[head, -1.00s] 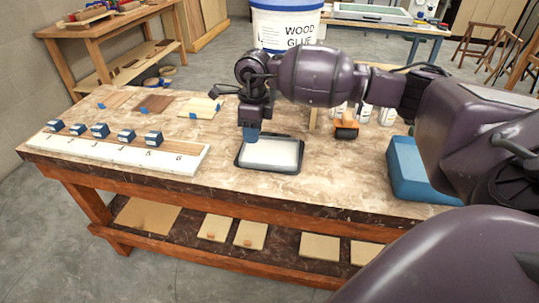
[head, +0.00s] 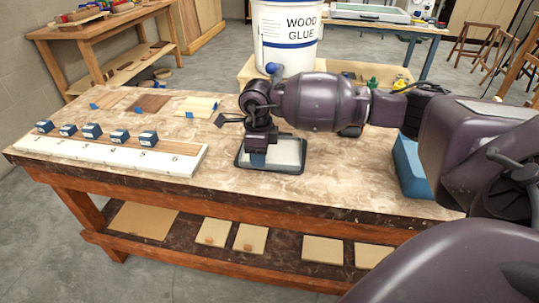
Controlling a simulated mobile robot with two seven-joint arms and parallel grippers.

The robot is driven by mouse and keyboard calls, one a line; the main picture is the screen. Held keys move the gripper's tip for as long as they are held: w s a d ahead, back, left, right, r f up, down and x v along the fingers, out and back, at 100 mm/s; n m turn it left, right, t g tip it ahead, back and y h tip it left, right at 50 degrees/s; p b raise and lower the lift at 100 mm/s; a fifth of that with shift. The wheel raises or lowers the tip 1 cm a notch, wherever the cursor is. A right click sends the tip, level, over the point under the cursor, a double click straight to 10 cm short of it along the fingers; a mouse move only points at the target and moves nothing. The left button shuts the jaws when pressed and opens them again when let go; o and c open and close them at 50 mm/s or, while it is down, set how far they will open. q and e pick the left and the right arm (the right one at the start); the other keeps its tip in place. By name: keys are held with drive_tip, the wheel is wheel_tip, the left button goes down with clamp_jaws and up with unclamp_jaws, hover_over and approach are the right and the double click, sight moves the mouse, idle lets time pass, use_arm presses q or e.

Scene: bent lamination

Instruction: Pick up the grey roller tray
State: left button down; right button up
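The grey roller tray (head: 288,154), with a dark rim and a pale inside, lies on the workbench (head: 330,188) near its front middle. The gripper and wrist hide the tray's back left part. I cannot tell whether the fingers touch the tray or how far apart they are. My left gripper is out of view.
A white numbered board (head: 110,155) with several small blue blocks lies at the left. Wood samples (head: 150,103) lie behind it. A blue block (head: 409,165) stands right of the tray. A wood glue bucket (head: 287,45) stands behind the bench.

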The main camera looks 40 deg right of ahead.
wheel_tip(320, 180, down, 3)
drive_tip(key=shift+r+b, duration=0.2)
drive_tip(key=shift+b, duration=0.1)
drive_tip(key=shift+r, duration=0.2)
drive_tip(key=shift+c, duration=0.3)
clamp_jaws()
